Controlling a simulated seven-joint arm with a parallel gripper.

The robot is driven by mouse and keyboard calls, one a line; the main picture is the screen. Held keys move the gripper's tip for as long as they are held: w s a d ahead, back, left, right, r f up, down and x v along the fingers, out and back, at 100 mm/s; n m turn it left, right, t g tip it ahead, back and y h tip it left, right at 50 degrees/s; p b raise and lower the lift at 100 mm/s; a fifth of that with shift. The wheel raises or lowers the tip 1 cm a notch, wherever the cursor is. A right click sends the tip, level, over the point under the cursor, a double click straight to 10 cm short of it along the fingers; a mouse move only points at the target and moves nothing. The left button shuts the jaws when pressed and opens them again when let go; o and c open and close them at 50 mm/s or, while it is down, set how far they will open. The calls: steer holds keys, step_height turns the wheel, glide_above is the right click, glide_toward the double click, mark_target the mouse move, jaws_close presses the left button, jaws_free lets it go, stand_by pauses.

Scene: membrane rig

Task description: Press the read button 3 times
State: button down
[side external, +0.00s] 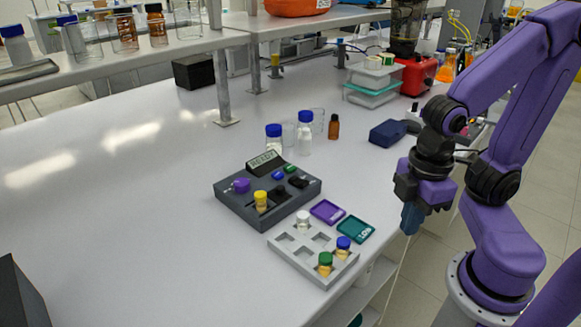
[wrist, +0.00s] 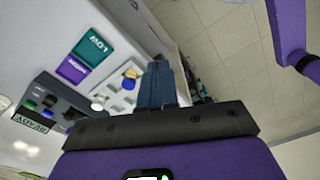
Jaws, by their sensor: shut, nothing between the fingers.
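The dark grey rig (side external: 230,205) stands on the bench with a tilted display (side external: 264,160) reading READY. Its top has a blue button (side external: 277,176) and a green button (side external: 290,169); I cannot read which is the read button. A yellow-capped vial (side external: 261,201) and a purple knob-like part (side external: 241,186) are on the rig's front side. The rig also shows at the left of the wrist view (wrist: 62,97). My gripper (side external: 411,220) is shut and empty, pointing down to the right of the rig, well apart from it. Its fingers also show in the wrist view (wrist: 160,75).
A light grey tray (side external: 297,262) with white-, green- and blue-capped vials sits in front of the rig. Purple (side external: 326,211) and teal LOW (side external: 355,230) mats lie beside it. Bottles (side external: 305,135) stand behind the rig.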

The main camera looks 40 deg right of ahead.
steer(key=w+a+m+t+y, duration=0.1)
steer(key=w+a+m+t, duration=0.15)
steer(key=w+m, duration=0.55)
steer(key=r+m+t, duration=0.2)
steer(key=m+t, duration=0.5)
steer(key=m, duration=0.6)
glide_above(293, 168)
steer(key=shift+w+d+g, duration=0.1)
steer(key=shift+g, duration=0.15)
steer(key=shift+f+n, duration=0.1)
steer(key=shift+n, duration=0.2)
steer(key=shift+f, duration=4.35)
steer(key=shift+f, duration=0.15)
steer(key=shift+f, duration=0.3)
